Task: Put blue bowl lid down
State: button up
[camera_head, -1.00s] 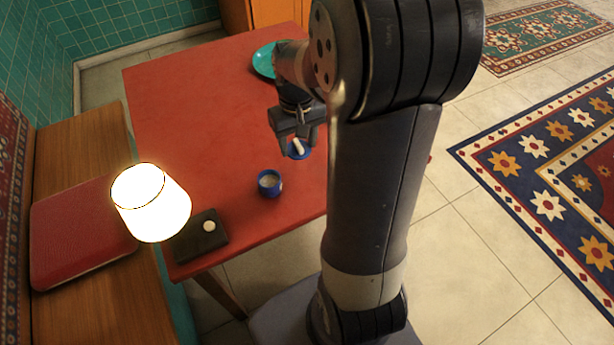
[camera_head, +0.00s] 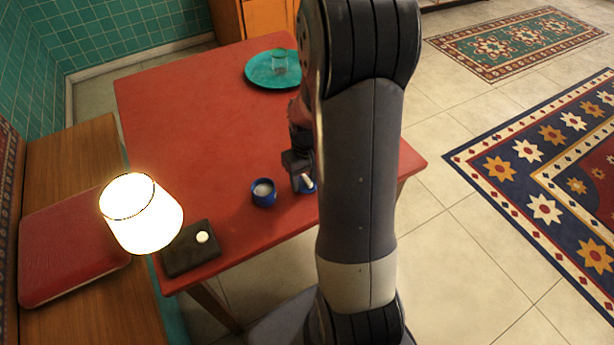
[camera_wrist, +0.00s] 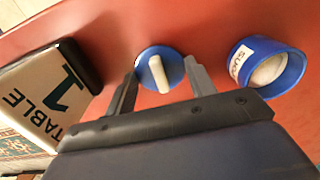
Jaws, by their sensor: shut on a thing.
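The blue bowl lid (camera_head: 311,188), a round disc with a white bar handle, is at the table's near right side, partly hidden by my arm. In the wrist view the lid (camera_wrist: 147,80) sits between the fingertips. My gripper (camera_head: 303,184) is shut on the lid, just right of the open blue bowl (camera_head: 263,197). The bowl holds something white and, in the wrist view, has a "SUGAR" label (camera_wrist: 241,62). The lid is close to the tabletop; I cannot tell whether it touches.
The red table (camera_head: 190,130) is mostly clear to the left and behind. A lit lamp (camera_head: 142,215) and a black box (camera_head: 187,252) are at front left. A "TABLE 1" sign (camera_wrist: 40,92) stands beside my gripper.

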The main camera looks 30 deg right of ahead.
aim_at(307, 180)
jog(key=shift+f, duration=0.1)
jog(key=o, duration=1)
jog(key=shift+c, duration=0.2)
notch_tip(307, 180, up, 12)
jog(key=p, duration=0.1)
jog(key=shift+r, duration=0.2)
jog(key=shift+f, duration=0.1)
